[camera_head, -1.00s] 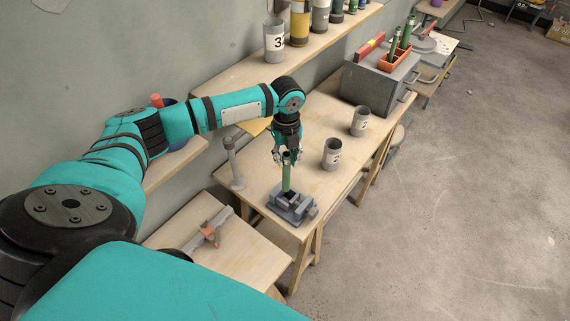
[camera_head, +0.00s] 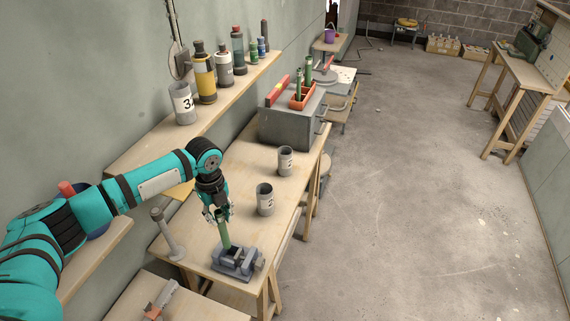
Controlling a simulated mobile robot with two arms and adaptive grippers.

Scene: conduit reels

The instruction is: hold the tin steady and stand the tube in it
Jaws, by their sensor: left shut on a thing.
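A green tube (camera_head: 224,236) stands nearly upright, its lower end at the jaws of a grey vise (camera_head: 236,264) near the front of the workbench. I cannot tell whether the vise clamps it. My left gripper (camera_head: 218,214) is shut on the tube's upper end, coming from above. Two grey tins with dark numbers stand upright on the bench: a nearer tin (camera_head: 265,199) to the right of the gripper and a farther tin (camera_head: 285,160) behind it. Another numbered tin (camera_head: 185,104) is on the wall shelf. My right gripper is out of view.
A grey metal box (camera_head: 287,126) at the bench's far end carries an orange tray (camera_head: 302,101) with green tubes. A grey post (camera_head: 166,234) stands left of the vise. Bottles line the shelf (camera_head: 160,130). The floor (camera_head: 400,200) to the right is clear.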

